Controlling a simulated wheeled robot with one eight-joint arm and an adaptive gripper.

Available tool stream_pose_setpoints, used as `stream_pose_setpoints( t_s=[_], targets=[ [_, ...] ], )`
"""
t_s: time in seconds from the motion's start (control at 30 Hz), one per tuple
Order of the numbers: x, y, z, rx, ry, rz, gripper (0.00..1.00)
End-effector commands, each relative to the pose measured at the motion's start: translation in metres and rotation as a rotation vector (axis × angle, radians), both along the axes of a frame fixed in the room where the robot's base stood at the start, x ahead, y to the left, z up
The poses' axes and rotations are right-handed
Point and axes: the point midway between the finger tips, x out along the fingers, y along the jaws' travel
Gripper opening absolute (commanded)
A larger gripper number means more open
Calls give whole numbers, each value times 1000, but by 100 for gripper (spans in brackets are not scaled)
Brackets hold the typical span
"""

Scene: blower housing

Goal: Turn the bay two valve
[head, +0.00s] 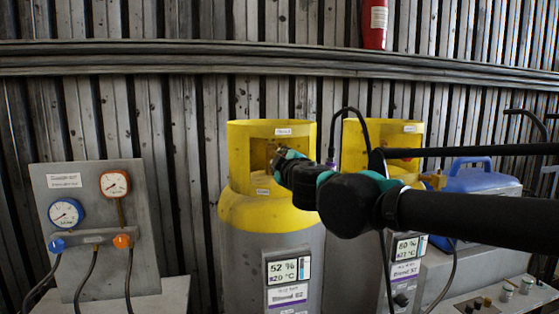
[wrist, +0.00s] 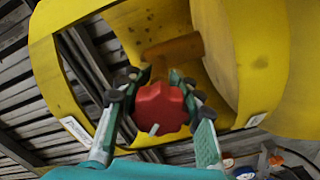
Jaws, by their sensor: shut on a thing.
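A red lobed valve knob (wrist: 158,106) sits inside a yellow collar (wrist: 48,60) in the wrist view. A small pale peg shows on its lower part, and a brown stem lies behind it. My gripper (wrist: 161,76) has one finger on each side of the knob and is shut on it. In the head view my gripper (head: 277,158) reaches into the collar opening of the left yellow-topped cylinder (head: 246,210), and hides the knob. That cylinder's display (head: 288,272) reads 52 % and 20 °C. Its smaller label is not clearly legible.
A second yellow-topped cylinder (head: 409,134) stands to the right, partly behind my arm, its display (head: 407,247) reading about 60 %. A gauge panel (head: 88,180) with hoses stands at left. A blue case (head: 475,178) is at right. A dark cable hangs near my arm.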

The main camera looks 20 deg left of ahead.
Motion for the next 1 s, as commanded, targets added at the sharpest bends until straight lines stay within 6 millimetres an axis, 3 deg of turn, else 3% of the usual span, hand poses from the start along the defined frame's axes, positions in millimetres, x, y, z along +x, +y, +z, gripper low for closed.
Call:
stream_pose_setpoints(
  t_s=[1.0],
  targets=[
    [0,0,0,-772,-474,1,5]
  ],
)
